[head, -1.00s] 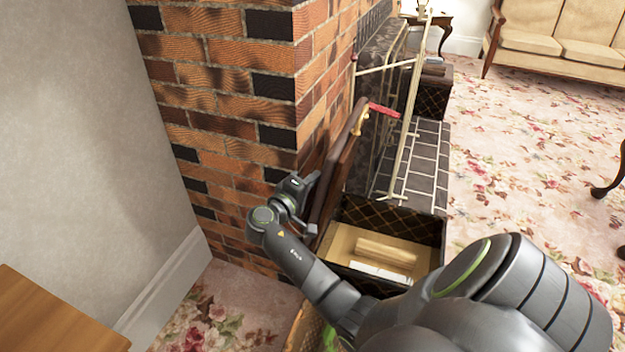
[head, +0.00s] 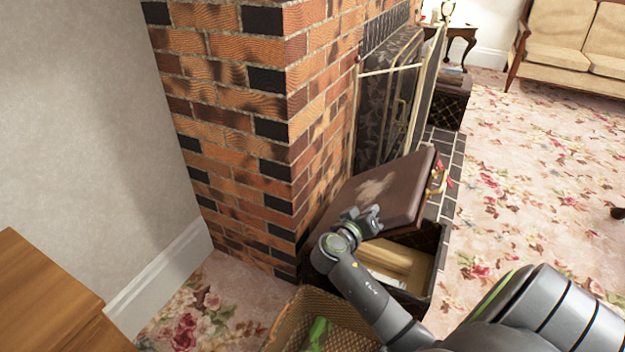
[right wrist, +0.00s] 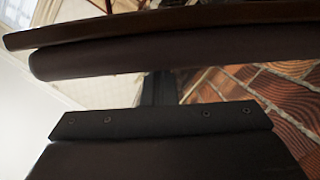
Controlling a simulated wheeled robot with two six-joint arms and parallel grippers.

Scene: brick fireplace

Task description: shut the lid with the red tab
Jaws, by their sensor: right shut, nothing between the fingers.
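The brown lid (head: 392,192) leans partly open over its dark patterned box (head: 428,242). Its worn outer face points up. The red tab (head: 447,178) sits by brass fittings on the lid's far right edge. Light wooden contents show through the gap at the near side. My right gripper (head: 372,216) is shut and empty at the lid's near edge; I cannot tell whether it touches. In the right wrist view a dark brown panel, probably the lid (right wrist: 170,55), crosses close in front of the gripper. My left gripper is not in view.
The brick chimney (head: 250,130) stands close on the left of the lid. A brass-framed fire screen (head: 390,100) is behind it. An open woven basket (head: 285,325) with something green lies in front. Another dark box (head: 452,100) stands farther back.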

